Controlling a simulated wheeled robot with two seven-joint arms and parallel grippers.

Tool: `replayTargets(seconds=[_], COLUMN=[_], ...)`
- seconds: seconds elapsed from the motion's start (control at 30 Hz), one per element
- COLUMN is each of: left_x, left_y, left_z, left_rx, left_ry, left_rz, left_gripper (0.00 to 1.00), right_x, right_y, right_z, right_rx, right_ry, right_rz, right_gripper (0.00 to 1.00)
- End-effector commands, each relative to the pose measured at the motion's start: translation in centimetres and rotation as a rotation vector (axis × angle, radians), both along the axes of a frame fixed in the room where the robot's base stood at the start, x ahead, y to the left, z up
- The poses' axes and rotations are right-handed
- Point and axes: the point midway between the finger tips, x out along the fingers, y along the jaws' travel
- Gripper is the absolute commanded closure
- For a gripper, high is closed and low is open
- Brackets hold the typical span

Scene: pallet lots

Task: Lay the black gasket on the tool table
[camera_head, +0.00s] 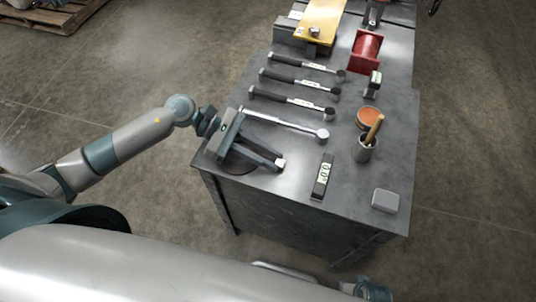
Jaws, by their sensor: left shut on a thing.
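My left gripper (279,164) reaches in from the left, over the near left corner of the grey tool table (290,198). Its two dark fingers point right and are closed together at the tips. A dark round shape, which looks like the black gasket (238,183), shows under and beside the fingers, partly hidden by them. I cannot tell whether it touches the tabletop. My right gripper's jaws are not visible.
Several dark-handled wrenches (292,103) lie in a row.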

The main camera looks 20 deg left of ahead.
Motion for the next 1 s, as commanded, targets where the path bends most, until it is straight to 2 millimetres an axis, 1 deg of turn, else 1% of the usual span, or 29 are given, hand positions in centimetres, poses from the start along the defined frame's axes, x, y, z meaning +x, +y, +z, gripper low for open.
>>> replayTargets(seconds=[0.3, 0.47, 0.5, 0.53, 0.57, 1.0], left_x=[0.0, 0.0, 0.0, 0.0, 0.0, 0.0], left_y=[0.0, 0.0, 0.0, 0.0, 0.0, 0.0], left_z=[-0.1, -0.2, -0.2, -0.1, -0.1, 0.0], left_rx=[0.0, 0.0, 0.0, 0.0, 0.0, 0.0], left_ry=[0.0, 0.0, 0.0, 0.0, 0.0, 0.0], left_rz=[0.0, 0.0, 0.0, 0.0, 0.0, 0.0], left_gripper=[1.0, 1.0, 0.75, 0.67, 0.63, 0.63], right_x=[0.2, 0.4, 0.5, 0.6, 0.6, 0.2], right_y=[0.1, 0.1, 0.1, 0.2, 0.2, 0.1], right_z=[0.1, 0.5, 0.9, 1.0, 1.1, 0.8], right_rx=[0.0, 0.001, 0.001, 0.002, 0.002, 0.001], right_ry=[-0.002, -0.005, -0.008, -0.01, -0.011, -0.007], right_rz=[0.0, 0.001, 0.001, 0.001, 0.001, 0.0], right_gripper=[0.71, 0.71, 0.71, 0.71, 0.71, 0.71])
